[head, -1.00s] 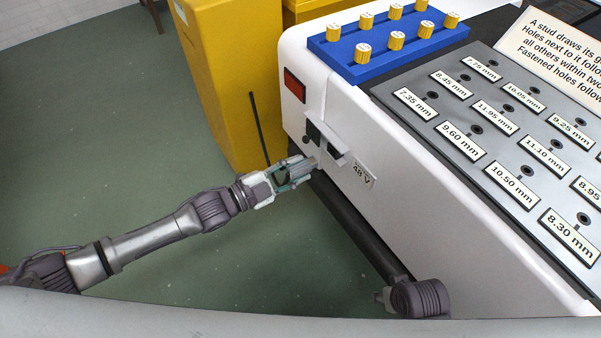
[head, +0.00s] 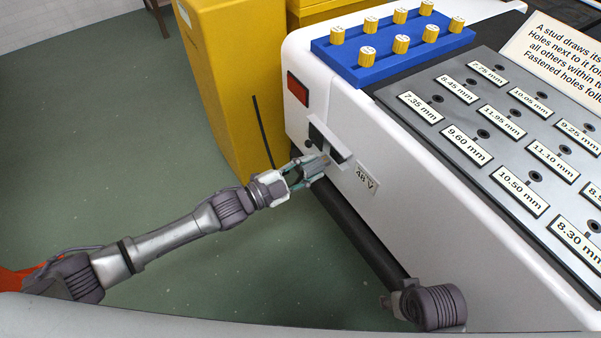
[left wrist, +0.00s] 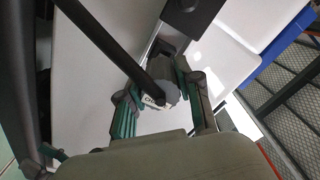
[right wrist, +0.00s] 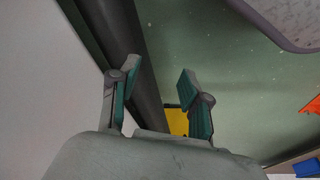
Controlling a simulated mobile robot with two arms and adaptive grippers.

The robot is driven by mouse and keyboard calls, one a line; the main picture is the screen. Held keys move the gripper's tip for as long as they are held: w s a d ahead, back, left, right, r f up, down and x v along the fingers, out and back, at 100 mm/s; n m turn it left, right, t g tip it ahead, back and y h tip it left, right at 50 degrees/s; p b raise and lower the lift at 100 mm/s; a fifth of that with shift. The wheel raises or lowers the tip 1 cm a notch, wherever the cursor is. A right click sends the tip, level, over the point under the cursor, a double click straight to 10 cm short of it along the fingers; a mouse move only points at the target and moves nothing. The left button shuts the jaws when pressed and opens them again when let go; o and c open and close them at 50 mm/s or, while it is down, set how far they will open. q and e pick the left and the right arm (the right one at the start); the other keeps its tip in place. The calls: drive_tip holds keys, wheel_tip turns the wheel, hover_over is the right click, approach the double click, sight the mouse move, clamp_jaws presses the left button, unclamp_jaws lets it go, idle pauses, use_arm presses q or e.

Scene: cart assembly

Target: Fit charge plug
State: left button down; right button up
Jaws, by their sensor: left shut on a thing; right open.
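My left gripper (head: 308,168) is shut on the grey charge plug (head: 320,161), just in front of the white cart's side. In the left wrist view the plug (left wrist: 166,84) sits between the two green-padded fingers, with a small white label on it. The dark charge socket (head: 318,134), with a grey flap (head: 342,152) beside it, is on the cart above the "48 V" label (head: 367,182). The plug's front end is near the flap; I cannot tell whether it touches the socket. My right gripper (right wrist: 158,90) is open and empty, beside a dark bar.
The white cart (head: 400,190) carries a blue tray (head: 375,60) with yellow knobs and a grey panel of labelled holes (head: 500,125). A yellow cabinet (head: 225,80) stands behind. A dark bar (head: 360,235) runs along the cart's base. The green floor (head: 110,130) at left is clear.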

use_arm(q)
drive_tip(key=shift+w+d, duration=0.25)
drive_tip(key=shift+d, duration=0.1)
use_arm(e)
drive_tip(key=shift+r, duration=0.4)
use_arm(q)
drive_tip(key=shift+r, duration=0.1)
use_arm(e)
drive_tip(key=shift+f, duration=0.15)
drive_tip(key=shift+f, duration=0.4)
drive_tip(key=shift+w+r, duration=0.1)
drive_tip(key=shift+w, duration=0.05)
drive_tip(key=shift+f, duration=0.45)
use_arm(q)
drive_tip(key=shift+d, duration=0.1)
